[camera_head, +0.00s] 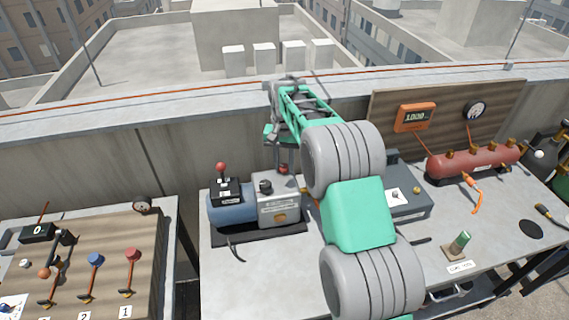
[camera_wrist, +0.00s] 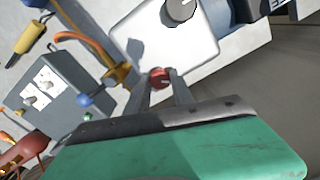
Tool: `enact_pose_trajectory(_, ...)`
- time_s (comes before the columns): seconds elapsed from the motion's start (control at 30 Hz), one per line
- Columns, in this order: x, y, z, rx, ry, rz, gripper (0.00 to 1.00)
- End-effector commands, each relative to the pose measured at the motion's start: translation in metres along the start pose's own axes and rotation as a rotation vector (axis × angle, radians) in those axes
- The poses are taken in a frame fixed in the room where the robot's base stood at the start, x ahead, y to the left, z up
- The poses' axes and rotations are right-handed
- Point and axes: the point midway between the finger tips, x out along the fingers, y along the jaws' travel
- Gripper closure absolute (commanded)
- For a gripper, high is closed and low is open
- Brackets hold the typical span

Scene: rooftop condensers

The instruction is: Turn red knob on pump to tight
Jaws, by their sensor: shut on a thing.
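The pump (camera_head: 280,212) stands on the grey bench, with a blue motor body and a grey housing. Its light housing top (camera_wrist: 143,30) fills the upper middle of the wrist view. The red knob (camera_wrist: 159,74) sits at the edge of that housing, between my fingers. My gripper (camera_wrist: 160,82) is shut on the red knob, one finger on each side of it. In the head view my gripper (camera_head: 284,171) reaches down behind the pump's right end, and my arm hides part of that area. I cannot read any tight marking.
A grey box (camera_head: 405,203) stands right, partly behind my arm. A red tank (camera_head: 470,160) lies farther right. A panel with coloured levers (camera_head: 95,262) is at left. The bench front is mostly clear.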

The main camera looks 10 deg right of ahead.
Motion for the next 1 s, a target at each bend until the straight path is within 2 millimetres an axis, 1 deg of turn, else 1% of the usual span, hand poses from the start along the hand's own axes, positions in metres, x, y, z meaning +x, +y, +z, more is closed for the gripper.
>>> enact_pose_trajectory(0.7,-0.0012,0.0002,-0.0005,0.668,0.002,-0.002,1.0)
enact_pose_trajectory(1.0,-0.0007,0.0004,-0.0003,0.87,0.002,-0.001,1.0)
